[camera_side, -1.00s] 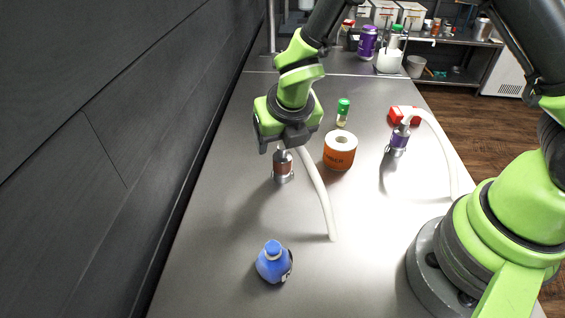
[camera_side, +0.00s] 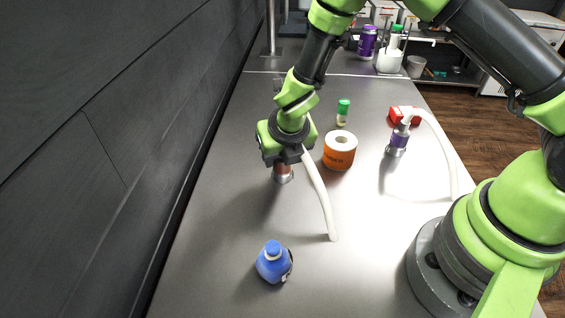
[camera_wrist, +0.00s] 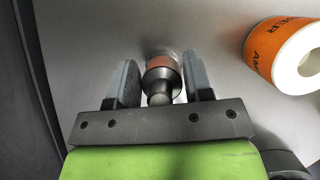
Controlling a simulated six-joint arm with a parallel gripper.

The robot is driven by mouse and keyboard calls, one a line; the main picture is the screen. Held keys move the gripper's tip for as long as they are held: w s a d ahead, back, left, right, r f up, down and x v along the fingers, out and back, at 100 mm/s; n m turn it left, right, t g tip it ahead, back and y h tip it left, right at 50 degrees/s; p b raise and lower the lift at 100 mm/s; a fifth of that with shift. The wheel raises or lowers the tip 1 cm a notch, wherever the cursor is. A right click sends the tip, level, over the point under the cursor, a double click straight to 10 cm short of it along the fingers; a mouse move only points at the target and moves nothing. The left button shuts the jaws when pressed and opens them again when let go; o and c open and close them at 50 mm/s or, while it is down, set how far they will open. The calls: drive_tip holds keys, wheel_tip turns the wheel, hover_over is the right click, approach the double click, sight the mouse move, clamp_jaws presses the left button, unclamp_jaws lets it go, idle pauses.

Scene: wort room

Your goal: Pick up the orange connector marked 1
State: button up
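The orange connector (camera_side: 282,173), with metal ends and a white hose, stands on the grey bench under my gripper (camera_side: 284,160) in the side view. My fingers hide its upper part there. In the wrist view, the connector's metal body (camera_wrist: 163,77) sits between the two fingers of my gripper (camera_wrist: 161,66). Gaps show on both sides of it, the right one narrower, so my gripper is open around it. No number is readable on it.
An orange tape roll (camera_side: 340,150) stands close to the right of the connector, also in the wrist view (camera_wrist: 283,45). A green-capped vial (camera_side: 343,112), a purple connector (camera_side: 399,140) with hose, and a red box (camera_side: 405,115) lie beyond.

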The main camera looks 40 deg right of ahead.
drive_tip(key=c, duration=0.6)
drive_tip(key=shift+r, duration=0.15)
